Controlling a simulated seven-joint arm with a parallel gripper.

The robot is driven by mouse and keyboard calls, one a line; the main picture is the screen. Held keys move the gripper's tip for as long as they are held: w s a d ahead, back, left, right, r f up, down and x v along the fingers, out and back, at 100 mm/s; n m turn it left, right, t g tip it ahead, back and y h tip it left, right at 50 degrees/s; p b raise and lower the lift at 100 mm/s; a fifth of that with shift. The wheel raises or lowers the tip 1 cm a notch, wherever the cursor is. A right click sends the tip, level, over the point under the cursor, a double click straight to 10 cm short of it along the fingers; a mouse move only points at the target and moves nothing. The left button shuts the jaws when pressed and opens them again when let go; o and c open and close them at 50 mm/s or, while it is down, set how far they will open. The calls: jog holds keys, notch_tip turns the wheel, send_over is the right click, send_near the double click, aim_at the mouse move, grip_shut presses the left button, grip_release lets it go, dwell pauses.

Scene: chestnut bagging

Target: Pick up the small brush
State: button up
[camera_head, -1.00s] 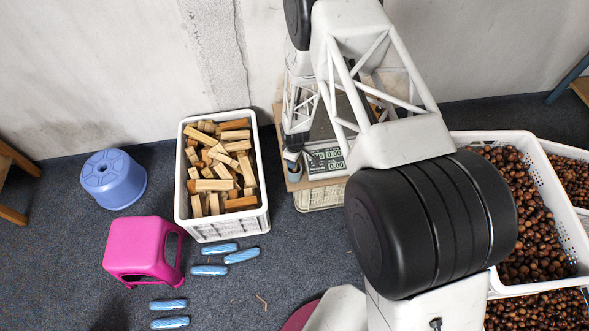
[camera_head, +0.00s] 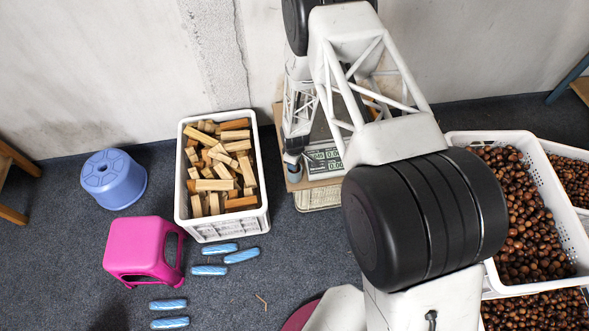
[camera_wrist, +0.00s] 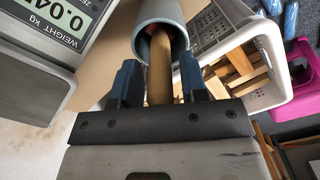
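In the wrist view a grey cup (camera_wrist: 159,20) holds a brown rod-like handle (camera_wrist: 160,68), which seems to be the small brush's handle. Its bristles are hidden. My gripper (camera_wrist: 162,70) has its two dark blue fingers on either side of the handle, near the cup's rim. The fingers look open, with a gap visible at least on the right side. In the head view the cup (camera_head: 293,171) stands at the left edge of the scale's board; my arm hides most of that area.
A scale display (camera_wrist: 72,20) is beside the cup. A white crate (camera_head: 230,226) of wood blocks stands left of it, with a pink stool (camera_head: 140,245) and blue stool (camera_head: 112,178) farther left. White baskets (camera_head: 545,190) of chestnuts stand right. Several blue packets (camera_head: 209,270) lie on the floor.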

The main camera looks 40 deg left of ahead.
grip_shut()
jog(key=shift+r, duration=5)
jog(key=w+r+m, duration=0.4)
jog(key=w, duration=0.7)
jog(key=w+a+r+m, duration=0.1)
jog(key=w+r+m, duration=0.3)
jog(key=w, duration=0.7)
jog(key=shift+w+a+m, duration=0.15)
jog(key=shift+a+m, duration=0.1)
jog(key=shift+m, duration=0.25)
jog(key=shift+r, duration=0.1)
